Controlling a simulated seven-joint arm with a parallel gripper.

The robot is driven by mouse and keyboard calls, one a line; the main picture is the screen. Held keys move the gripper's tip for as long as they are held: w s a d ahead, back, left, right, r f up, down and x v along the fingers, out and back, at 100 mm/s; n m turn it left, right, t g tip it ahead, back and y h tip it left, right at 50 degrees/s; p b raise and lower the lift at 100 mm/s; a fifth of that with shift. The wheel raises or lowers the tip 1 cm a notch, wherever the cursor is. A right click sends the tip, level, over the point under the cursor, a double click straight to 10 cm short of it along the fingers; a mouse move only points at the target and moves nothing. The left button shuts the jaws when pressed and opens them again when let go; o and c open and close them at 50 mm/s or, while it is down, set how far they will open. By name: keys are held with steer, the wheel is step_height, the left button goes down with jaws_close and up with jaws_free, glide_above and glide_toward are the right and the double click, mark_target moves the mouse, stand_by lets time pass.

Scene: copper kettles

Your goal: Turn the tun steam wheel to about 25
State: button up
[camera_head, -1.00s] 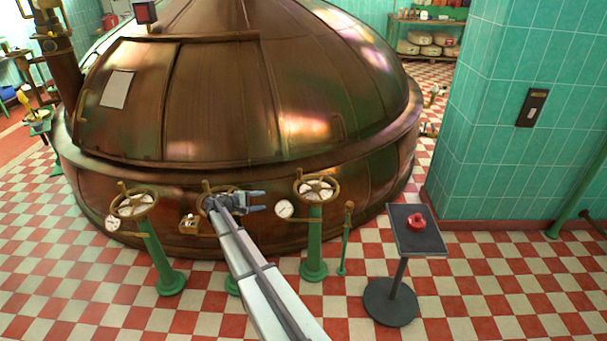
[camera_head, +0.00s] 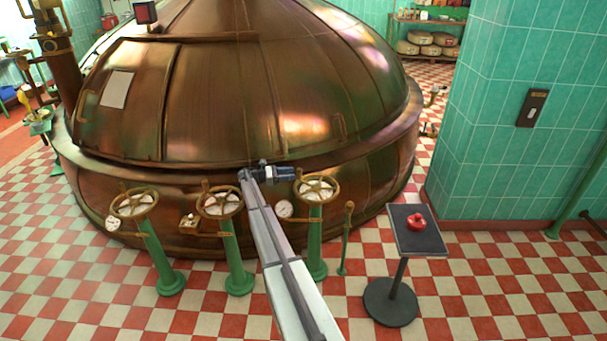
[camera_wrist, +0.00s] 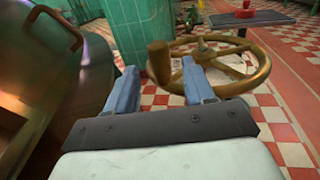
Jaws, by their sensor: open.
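Three brass wheels with white dial faces stand on green posts before the copper kettle: a left wheel (camera_head: 134,204), a middle wheel (camera_head: 220,203) and a right wheel (camera_head: 316,189). I cannot tell from labels which is the tun steam wheel, and the dial readings are too small to read. My gripper (camera_head: 292,173) is open and empty at the left edge of the right wheel. In the wrist view, the wheel (camera_wrist: 262,82) lies beyond and right of my fingers (camera_wrist: 160,76). Its upright knob (camera_wrist: 158,58) shows between the fingertips, apparently ahead of them.
The copper kettle (camera_head: 240,100) rises close behind the wheels. A round gauge (camera_head: 284,209) sits left of the right post. A thin green post (camera_head: 347,240) and a dark stand (camera_head: 400,240) with a red knob (camera_head: 417,221) are to the right. Checkered floor in front is clear.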

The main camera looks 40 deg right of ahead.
steer(key=x, duration=0.7)
steer(key=shift+s, duration=0.15)
steer(key=shift+d, duration=0.15)
steer(key=shift+c, duration=0.4)
jaws_close()
